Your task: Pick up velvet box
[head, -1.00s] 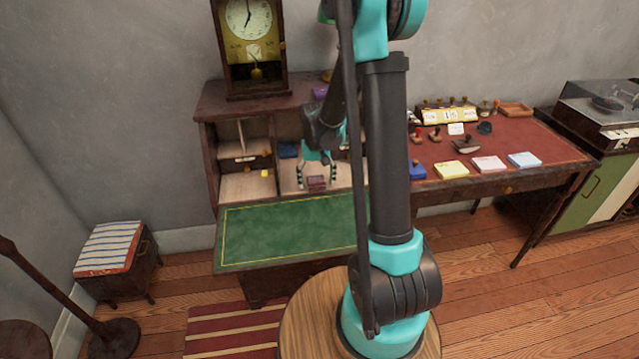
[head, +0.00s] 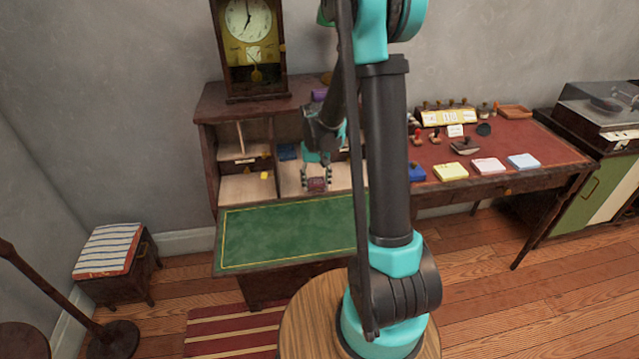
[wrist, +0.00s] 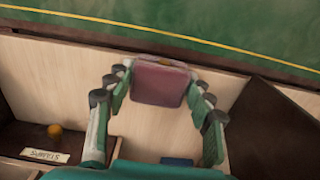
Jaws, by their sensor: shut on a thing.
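The velvet box is a small dark-red box (head: 317,185) at the front of the desk's open compartment in the head view. In the wrist view the velvet box (wrist: 160,82) sits between the fingertips, with a small yellowish spot on its top edge. My gripper (head: 317,180) is shut on it, a finger on each side, and it also shows in the wrist view (wrist: 160,85). Whether the box touches the compartment floor or is just above it, I cannot tell.
The green writing surface (head: 290,232) in front is clear. Wooden dividers and walls stand close around my gripper. A blue item (head: 288,152) lies behind. A clock (head: 250,45) stands on top.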

